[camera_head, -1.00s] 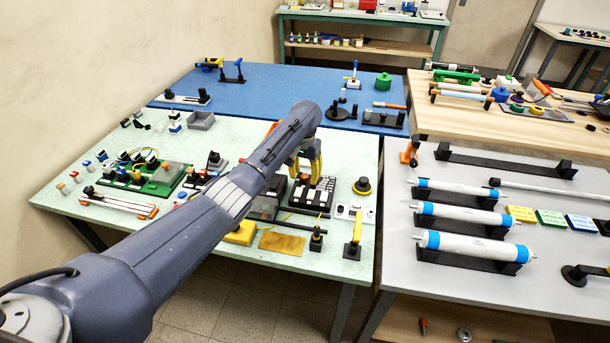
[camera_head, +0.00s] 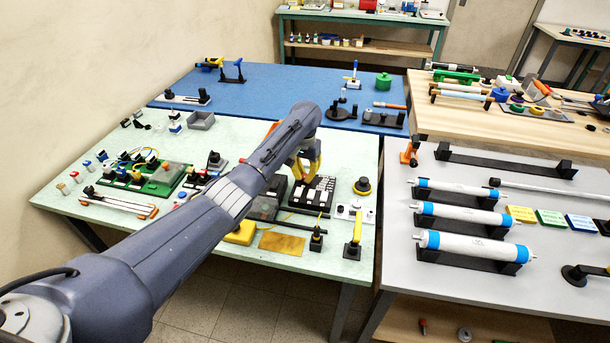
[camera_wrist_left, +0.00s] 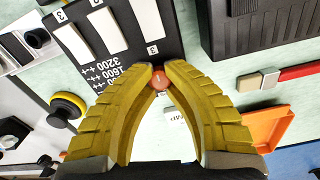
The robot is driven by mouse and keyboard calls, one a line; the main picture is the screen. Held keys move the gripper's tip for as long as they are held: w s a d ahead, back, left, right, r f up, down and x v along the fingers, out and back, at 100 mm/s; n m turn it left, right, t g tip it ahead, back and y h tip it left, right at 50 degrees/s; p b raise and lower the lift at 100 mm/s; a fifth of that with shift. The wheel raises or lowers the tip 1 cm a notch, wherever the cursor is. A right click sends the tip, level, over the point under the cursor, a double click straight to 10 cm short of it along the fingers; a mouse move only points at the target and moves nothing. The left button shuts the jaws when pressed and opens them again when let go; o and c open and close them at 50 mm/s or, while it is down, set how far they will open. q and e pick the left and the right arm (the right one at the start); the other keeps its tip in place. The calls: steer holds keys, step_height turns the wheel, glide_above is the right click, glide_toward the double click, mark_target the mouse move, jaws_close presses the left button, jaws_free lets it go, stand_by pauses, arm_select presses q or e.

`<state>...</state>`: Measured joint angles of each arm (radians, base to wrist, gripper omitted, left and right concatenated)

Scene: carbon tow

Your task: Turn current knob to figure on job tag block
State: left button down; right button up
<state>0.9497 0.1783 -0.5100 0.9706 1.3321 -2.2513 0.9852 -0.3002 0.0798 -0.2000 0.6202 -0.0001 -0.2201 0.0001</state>
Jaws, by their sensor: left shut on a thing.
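My left gripper (camera_head: 304,172) reaches down over the front right of the pale green table in the head view. In the left wrist view its two yellow fingers (camera_wrist_left: 159,72) are shut on a small round orange-red knob (camera_wrist_left: 159,80). A label partly reading "MP" shows beside the knob, partly hidden by the fingers. A black block with white bars, small number labels and the figures 1600 and 3200 (camera_wrist_left: 110,72) lies beside the fingertips; it also shows in the head view (camera_head: 325,186). I cannot tell which item is the job tag block. My right gripper is not in view.
The pale green table (camera_head: 95,215) holds a green board (camera_head: 165,180), a grey tray (camera_head: 201,120) and a yellow-handled tool (camera_head: 354,240) close around my arm. An orange tray (camera_wrist_left: 268,128) lies near the gripper. The grey table with blue-ended rolls (camera_head: 470,246) stands at right.

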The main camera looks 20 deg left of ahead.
arm_select(q)
steer(key=m, duration=0.4)
steer(key=shift+m, duration=0.3)
steer(key=m, duration=0.4)
steer(key=shift+r+m, duration=0.1)
steer(key=shift+m, duration=0.2)
steer(key=m, duration=0.4)
steer(key=shift+d+m, duration=0.1)
steer(key=shift+m, duration=2.3)
steer(key=c, duration=1.2)
jaws_free()
